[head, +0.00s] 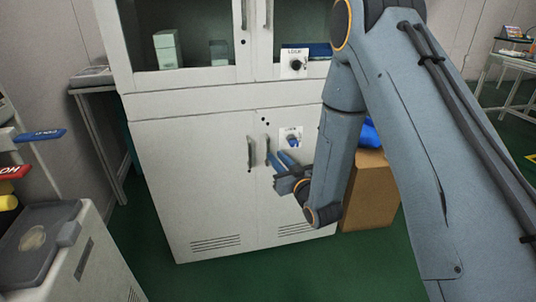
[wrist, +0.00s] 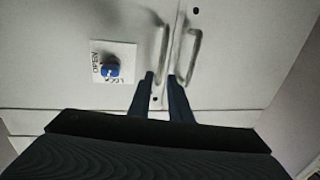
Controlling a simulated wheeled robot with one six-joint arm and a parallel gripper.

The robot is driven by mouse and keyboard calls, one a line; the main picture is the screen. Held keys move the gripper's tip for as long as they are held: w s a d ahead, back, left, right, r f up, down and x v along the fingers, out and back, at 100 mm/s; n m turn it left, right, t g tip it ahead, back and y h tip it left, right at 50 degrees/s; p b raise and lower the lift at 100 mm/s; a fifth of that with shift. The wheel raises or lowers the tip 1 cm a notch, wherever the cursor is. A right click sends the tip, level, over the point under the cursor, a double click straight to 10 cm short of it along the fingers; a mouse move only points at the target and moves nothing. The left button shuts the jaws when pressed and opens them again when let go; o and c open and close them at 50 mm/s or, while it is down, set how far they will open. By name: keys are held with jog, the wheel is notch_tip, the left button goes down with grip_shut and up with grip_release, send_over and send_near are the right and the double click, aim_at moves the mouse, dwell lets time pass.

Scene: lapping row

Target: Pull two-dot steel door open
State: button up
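The two-dot steel door (head: 300,200) is the lower right door of the pale grey cabinet. Small dark dots show near its top left corner, and it looks shut. Its upright handle (head: 267,150) is by the middle seam; in the wrist view this handle (wrist: 162,48) is the left one. A plate with a blue knob (head: 291,138) is on the same door; the knob (wrist: 110,69) also shows in the wrist view. My gripper (head: 273,162) is open, its fingertips (wrist: 161,76) either side of the handle in the picture. I cannot tell whether they touch it.
The lower left door (head: 195,180) has its own handle (head: 250,154), close to my right finger in the wrist view. Glass doors are above. Green floor in front is clear.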

send_over(268, 163)
jog(key=shift+w+b, duration=0.35)
jog(key=shift+b, duration=0.1)
grip_shut()
